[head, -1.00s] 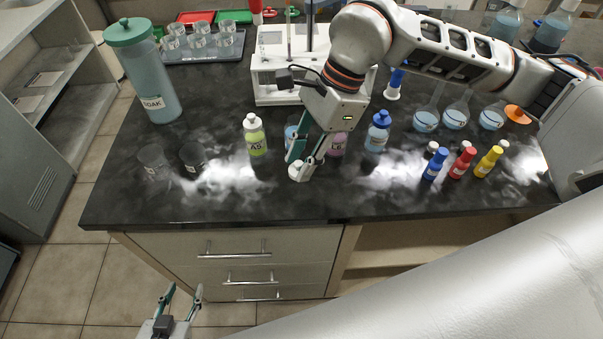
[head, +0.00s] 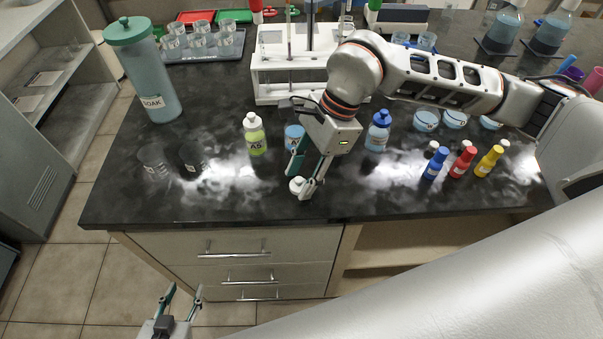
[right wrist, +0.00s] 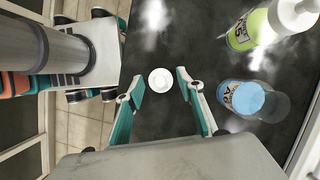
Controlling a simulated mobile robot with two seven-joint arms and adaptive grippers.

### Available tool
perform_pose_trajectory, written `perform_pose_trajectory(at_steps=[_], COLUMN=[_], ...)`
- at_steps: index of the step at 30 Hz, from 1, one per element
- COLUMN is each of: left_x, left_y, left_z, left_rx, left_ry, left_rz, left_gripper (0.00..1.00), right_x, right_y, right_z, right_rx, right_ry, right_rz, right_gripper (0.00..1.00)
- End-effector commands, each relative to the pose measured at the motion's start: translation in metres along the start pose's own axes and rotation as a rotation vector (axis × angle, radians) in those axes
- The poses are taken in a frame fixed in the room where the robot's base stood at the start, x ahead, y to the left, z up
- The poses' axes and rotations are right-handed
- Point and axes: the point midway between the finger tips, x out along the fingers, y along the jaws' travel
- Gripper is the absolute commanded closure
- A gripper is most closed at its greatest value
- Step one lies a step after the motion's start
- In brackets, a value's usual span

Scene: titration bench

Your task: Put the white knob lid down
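The white knob lid (head: 297,185) is at the front part of the dark bench, and it appears to rest on the bench top. My right gripper (head: 303,179) is right over it, fingers pointing down. In the right wrist view the lid (right wrist: 160,81) shows as a round white disc between the two fingertips of my right gripper (right wrist: 160,82), with a narrow dark gap on each side. The fingers stand apart. My left gripper (head: 185,290) is open and empty, low in front of the bench.
A blue-capped bottle (head: 378,131) is to the right, then small blue, red and yellow bottles. The bench front edge is close to the lid.

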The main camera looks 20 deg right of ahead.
Motion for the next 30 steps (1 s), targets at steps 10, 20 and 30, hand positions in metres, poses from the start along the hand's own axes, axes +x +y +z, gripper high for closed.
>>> perform_pose_trajectory(at_steps=[10,20,30], left_x=[0.000,-0.001,-0.001], left_y=[0.000,-0.001,-0.001], left_z=[-0.001,-0.004,-0.003], left_rx=[0.000,0.000,0.000], left_ry=[0.001,0.004,0.004], left_rz=[0.000,-0.001,-0.001], left_gripper=[0.60,0.60,0.60], right_x=[-0.001,-0.044,-0.107], right_y=[0.000,-0.002,-0.001], right_z=[0.000,0.001,0.001], right_rx=[0.000,0.001,0.001], right_ry=[0.000,0.001,0.001], right_rz=[-0.001,-0.007,-0.004], right_gripper=[0.57,0.57,0.57])
